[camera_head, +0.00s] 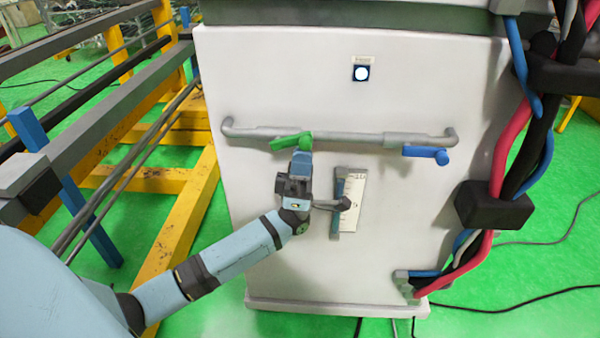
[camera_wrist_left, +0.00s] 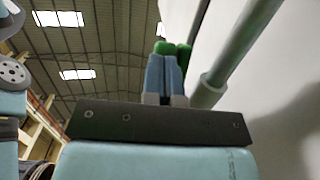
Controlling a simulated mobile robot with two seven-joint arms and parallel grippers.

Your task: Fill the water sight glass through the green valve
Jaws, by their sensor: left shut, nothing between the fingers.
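The green valve (camera_head: 291,141) is on the grey pipe, left of the blue valve (camera_head: 426,154). Its green handle slants down to the left from its pivot. My left gripper (camera_head: 302,155) is shut just below the green valve's pivot end, with its fingers pointing up. In the left wrist view the closed fingers (camera_wrist_left: 165,75) reach up to the green handle (camera_wrist_left: 172,48); I cannot tell whether they touch it. The water sight glass (camera_head: 347,202), with a white scale, is right of my wrist, and its level is too small to read. My right gripper is not in view.
The grey pipe (camera_head: 360,138) runs across the white cabinet (camera_head: 420,80). A round indicator (camera_head: 361,74) is above it. Thick red, black and blue cables (camera_head: 500,150) hang along the right side. Yellow and grey racks (camera_head: 170,215) stand on the left.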

